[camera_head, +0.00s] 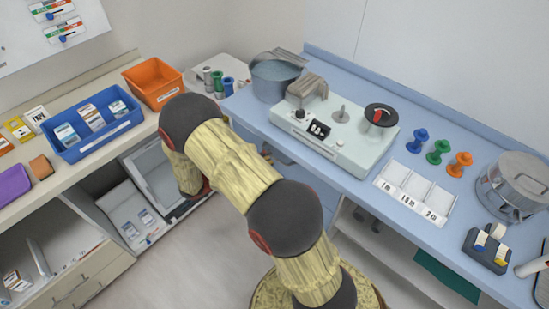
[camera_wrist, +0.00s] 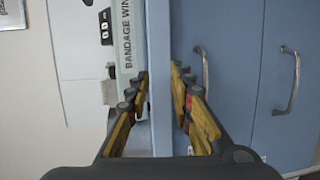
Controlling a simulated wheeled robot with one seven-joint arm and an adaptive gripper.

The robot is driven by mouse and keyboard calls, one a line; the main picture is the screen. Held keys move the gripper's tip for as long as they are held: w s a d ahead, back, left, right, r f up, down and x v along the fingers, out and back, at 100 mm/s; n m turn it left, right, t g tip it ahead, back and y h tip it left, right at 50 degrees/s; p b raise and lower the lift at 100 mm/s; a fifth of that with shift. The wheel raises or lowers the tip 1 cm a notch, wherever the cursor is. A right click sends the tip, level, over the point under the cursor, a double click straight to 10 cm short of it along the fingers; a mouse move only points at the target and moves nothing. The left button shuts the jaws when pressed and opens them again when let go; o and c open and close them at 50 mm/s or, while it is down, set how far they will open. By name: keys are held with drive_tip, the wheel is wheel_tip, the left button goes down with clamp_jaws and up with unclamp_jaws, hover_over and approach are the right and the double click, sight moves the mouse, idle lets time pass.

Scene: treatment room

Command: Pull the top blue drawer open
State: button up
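The top blue drawer (camera_wrist: 232,60) shows in the wrist view, turned sideways, just right of the blue counter edge (camera_wrist: 160,25). Its front looks closed. Its metal bar handle (camera_wrist: 205,72) is right of my fingers, its lower end close to the right finger in the picture. My gripper (camera_wrist: 158,75) is open, and nothing is held. The counter edge appears between its fingers; I cannot tell how far off it is.
A second blue front (camera_wrist: 270,120) with its own handle (camera_wrist: 292,80) lies farther right in the wrist view. A bandage winding machine (camera_head: 335,130) stands on the blue counter (camera_head: 300,165). A shelving unit (camera_head: 75,170) is at left, with open floor (camera_head: 190,265) between.

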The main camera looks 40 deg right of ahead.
sight(275, 158)
wheel_tip(275, 158, down, 10)
drive_tip(key=w+n+t+h, duration=0.2)
drive_tip(key=n+t+h, duration=0.1)
drive_tip(key=t, duration=0.2)
drive_tip(key=d, duration=0.5)
drive_tip(key=w+d+b, duration=0.1)
drive_tip(key=d, duration=0.2)
drive_tip(key=shift+r, duration=0.3)
clamp_jaws()
